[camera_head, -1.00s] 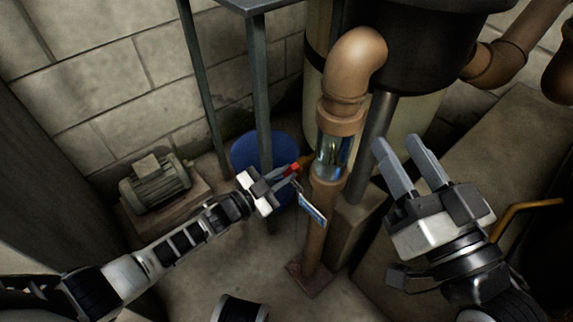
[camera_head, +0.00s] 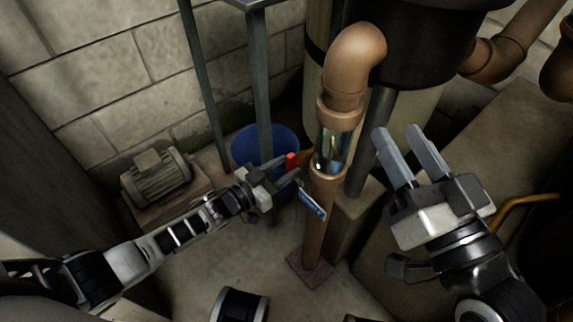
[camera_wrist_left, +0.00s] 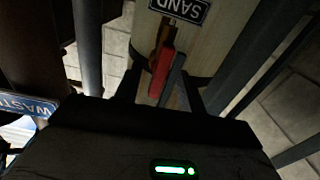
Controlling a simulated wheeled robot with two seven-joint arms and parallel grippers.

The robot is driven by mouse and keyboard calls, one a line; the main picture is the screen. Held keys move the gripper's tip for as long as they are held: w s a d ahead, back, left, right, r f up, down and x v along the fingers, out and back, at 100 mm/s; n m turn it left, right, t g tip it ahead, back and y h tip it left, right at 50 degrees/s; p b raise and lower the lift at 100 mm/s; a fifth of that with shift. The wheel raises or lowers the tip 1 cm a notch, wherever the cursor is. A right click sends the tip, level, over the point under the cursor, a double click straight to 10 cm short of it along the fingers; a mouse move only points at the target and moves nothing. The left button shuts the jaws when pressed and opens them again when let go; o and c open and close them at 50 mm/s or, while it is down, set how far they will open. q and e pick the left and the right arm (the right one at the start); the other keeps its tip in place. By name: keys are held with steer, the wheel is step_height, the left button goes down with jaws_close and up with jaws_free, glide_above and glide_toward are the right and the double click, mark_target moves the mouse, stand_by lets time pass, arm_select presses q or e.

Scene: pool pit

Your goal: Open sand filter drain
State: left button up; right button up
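The red drain valve handle (camera_head: 291,161) is in the head view, in front of the blue bucket and left of the copper pipe. In the left wrist view the red handle (camera_wrist_left: 161,74) hangs below a SAND label (camera_wrist_left: 180,9) on the pale tank. My left gripper (camera_head: 287,169) is open, with its fingertips at the red handle. In the wrist view the handle lies between the fingers; I cannot tell whether they touch it. My right gripper (camera_head: 396,133) is open and empty, right of the copper pipe.
The vertical copper pipe (camera_head: 318,225) with a sight glass (camera_head: 331,147) stands just right of my left gripper. A blue WASTE tag (camera_head: 312,203) hangs on it. Metal legs (camera_head: 259,85), a blue bucket (camera_head: 250,146) and a motor (camera_head: 157,178) are nearby.

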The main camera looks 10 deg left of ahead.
arm_select(q)
steer(key=p+v, duration=0.2)
steer(key=v, duration=0.5)
steer(key=shift+p, duration=0.3)
